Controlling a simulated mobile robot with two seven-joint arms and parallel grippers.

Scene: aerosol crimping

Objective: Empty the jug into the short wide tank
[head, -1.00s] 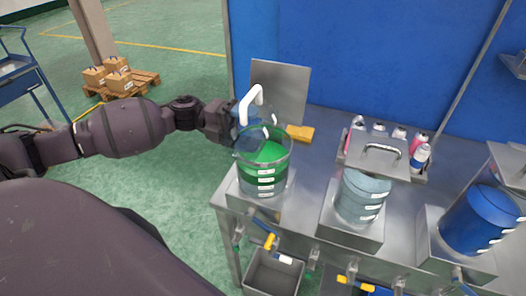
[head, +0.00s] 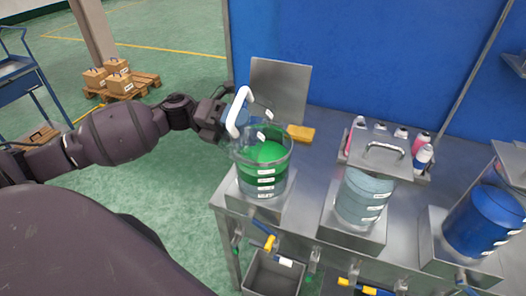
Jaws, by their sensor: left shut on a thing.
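My left gripper (head: 224,118) is shut on the see-through jug with a white handle (head: 237,112). The jug is tipped over the rim of the leftmost tank (head: 277,184), a wide clear tank with white labels and green liquid inside. The jug's clear body blends with the tank wall, so I cannot tell how much liquid it holds or see a clear stream. A middle tank (head: 362,197) holds grey-blue liquid, and a blue tank (head: 481,222) stands at the right. My right gripper is out of view.
The tanks stand on metal stands on a steel bench (head: 312,188). A metal lid with a handle (head: 380,155) is above the middle tank. Behind are a yellow sponge-like block (head: 300,133) and a rack of bottles (head: 421,157). A grey bin (head: 272,276) sits below the valves.

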